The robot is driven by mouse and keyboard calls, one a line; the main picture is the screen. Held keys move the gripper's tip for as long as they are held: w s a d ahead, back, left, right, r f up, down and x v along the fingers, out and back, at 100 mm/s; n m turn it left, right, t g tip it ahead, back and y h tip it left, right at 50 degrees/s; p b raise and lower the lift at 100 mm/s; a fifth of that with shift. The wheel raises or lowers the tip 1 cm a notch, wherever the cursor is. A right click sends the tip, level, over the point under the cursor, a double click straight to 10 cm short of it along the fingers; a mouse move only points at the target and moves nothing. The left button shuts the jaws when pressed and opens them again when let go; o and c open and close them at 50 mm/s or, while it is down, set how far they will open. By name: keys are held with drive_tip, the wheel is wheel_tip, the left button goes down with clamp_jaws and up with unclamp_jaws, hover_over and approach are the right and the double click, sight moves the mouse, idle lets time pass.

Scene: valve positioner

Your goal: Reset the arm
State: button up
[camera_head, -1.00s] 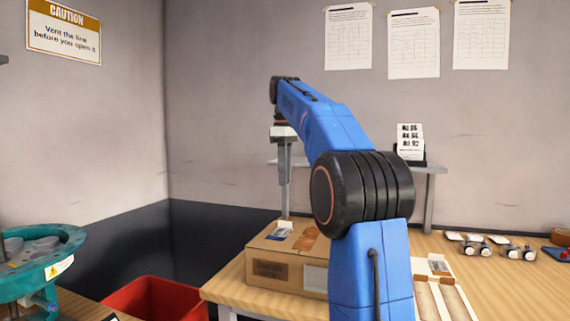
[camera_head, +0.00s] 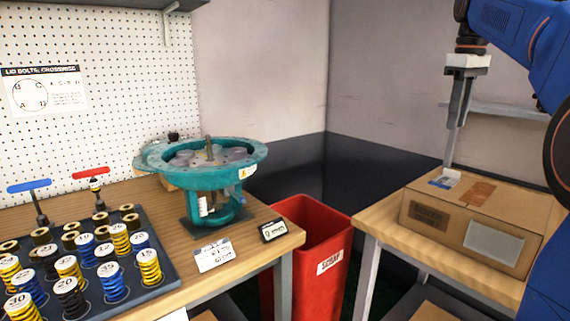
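My gripper (camera_head: 453,125) hangs from the blue arm at the upper right, pointing down. Its pale, narrow fingers look close together, but from this angle I cannot tell whether they are open or shut. The fingertips appear just above or behind the far edge of a cardboard box (camera_head: 415,212) on the right bench. No object shows between the fingers.
A teal valve positioner body (camera_head: 207,178) stands on the left bench (camera_head: 150,215), beside a tray (camera_head: 165,283) of numbered springs and two T-handled tools. A red scrap bin (camera_head: 318,245) stands in the gap before the right bench (camera_head: 375,218).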

drive_tip(key=s+a+f+m+t, duration=0.1)
drive_tip(key=s+a+f+m, duration=0.1)
drive_tip(key=s+a+f, duration=0.3)
drive_tip(key=s+a+f+m+t, duration=0.1)
drive_tip(key=s+a+f, duration=0.4)
drive_tip(key=s+f, duration=0.9)
drive_tip(key=s+a+f+m+t, duration=0.2)
drive_tip(key=s+f, duration=0.8)
drive_tip(key=f, duration=0.7)
drive_tip(key=a+m, duration=0.1)
drive_tip(key=a, duration=0.1)
drive_tip(key=shift+a, duration=0.4)
